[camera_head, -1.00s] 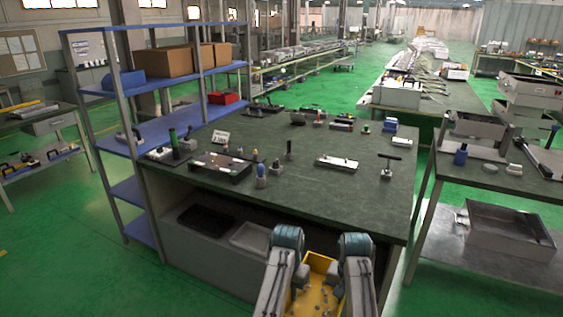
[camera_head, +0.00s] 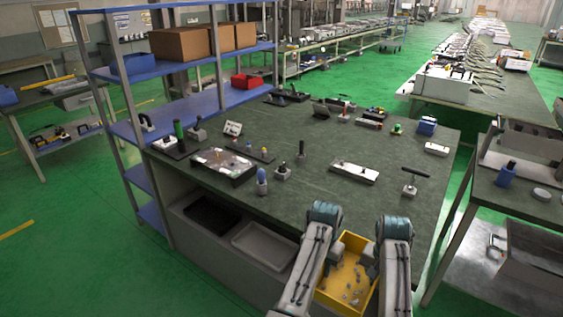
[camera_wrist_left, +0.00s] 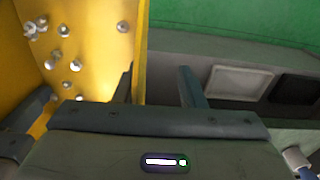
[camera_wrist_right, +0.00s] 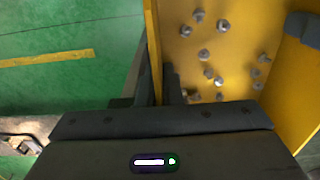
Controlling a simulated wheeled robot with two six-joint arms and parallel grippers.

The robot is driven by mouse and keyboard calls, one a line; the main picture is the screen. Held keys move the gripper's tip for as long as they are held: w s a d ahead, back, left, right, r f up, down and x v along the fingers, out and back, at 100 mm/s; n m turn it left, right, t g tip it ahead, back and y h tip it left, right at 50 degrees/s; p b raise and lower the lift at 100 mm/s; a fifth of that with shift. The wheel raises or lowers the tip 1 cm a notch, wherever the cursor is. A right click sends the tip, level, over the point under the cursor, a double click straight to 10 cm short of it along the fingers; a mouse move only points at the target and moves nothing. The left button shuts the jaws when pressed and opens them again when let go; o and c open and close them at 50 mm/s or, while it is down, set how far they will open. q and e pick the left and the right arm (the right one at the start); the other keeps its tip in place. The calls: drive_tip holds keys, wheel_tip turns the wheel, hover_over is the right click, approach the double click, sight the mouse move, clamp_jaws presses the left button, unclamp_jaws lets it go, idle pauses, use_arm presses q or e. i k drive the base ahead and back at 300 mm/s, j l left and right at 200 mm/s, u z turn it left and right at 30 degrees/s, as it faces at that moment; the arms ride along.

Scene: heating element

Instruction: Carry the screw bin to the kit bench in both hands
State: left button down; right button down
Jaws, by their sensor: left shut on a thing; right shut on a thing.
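The yellow screw bin (camera_head: 350,294) is held between my two arms at the bottom of the head view, with several loose screws on its floor. It is in front of the near edge of a dark green-topped bench (camera_head: 310,203). My left gripper (camera_wrist_left: 157,88) is shut on one side wall of the bin, which shows in the left wrist view (camera_wrist_left: 140,40). My right gripper (camera_wrist_right: 159,85) is shut on the opposite wall, seen in the right wrist view (camera_wrist_right: 152,40). In the head view, my arms partly hide both grips. I cannot tell which bench is the kit bench.
Tools and fixtures stand on the bench, including a T-handled tool (camera_head: 410,183) near its right end. A blue shelf unit (camera_head: 185,115) adjoins its left end. Another table (camera_head: 525,195) stands at the right across a floor gap. Green floor (camera_head: 60,255) is open at left.

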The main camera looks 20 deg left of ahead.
sight(357, 223)
drive_tip(key=i, duration=0.95)
